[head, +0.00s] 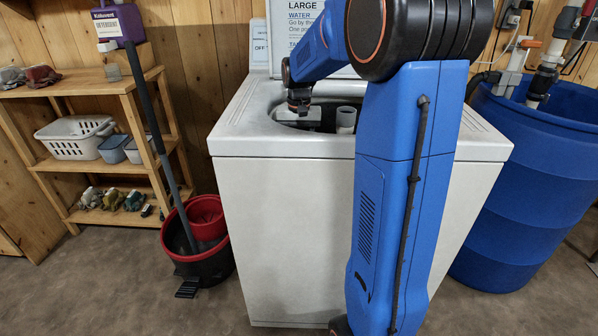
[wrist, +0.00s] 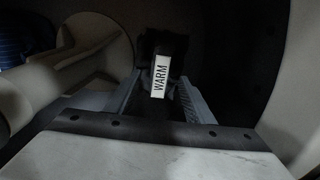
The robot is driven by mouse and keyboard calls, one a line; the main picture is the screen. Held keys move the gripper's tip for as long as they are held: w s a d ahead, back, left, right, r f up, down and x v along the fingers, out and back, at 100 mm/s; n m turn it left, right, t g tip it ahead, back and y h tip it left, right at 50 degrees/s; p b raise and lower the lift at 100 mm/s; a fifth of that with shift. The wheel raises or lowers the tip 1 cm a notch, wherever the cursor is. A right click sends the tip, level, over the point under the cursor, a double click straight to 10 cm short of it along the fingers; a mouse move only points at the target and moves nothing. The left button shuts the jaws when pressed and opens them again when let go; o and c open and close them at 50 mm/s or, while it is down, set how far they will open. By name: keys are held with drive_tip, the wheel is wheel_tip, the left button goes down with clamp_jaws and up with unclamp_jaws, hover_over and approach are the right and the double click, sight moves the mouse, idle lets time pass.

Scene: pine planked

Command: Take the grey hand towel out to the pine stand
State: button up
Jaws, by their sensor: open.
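My gripper (head: 299,105) reaches down into the open top of the white washing machine (head: 280,220); its fingertips are hidden there in the head view. In the wrist view my gripper (wrist: 161,82) is open, one finger on each side. A dark, crumpled-looking item (wrist: 165,44) with a white tag reading "WARM" shows between and beyond the fingers; it is too dark to tell for sure whether it is the grey hand towel or whether the fingers touch it. A pine stand (head: 103,87) with shelves is at the left in the head view.
A pale column (head: 346,118) rises in the washer opening, probably also at the left of the wrist view (wrist: 85,62). A basket (head: 74,138) and tubs fill the stand's middle shelf. Black and red buckets (head: 207,260) with a mop stand between stand and washer. A blue barrel (head: 525,190) is right.

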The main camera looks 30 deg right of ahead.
drive_tip(key=shift+f, duration=0.85)
clamp_jaws()
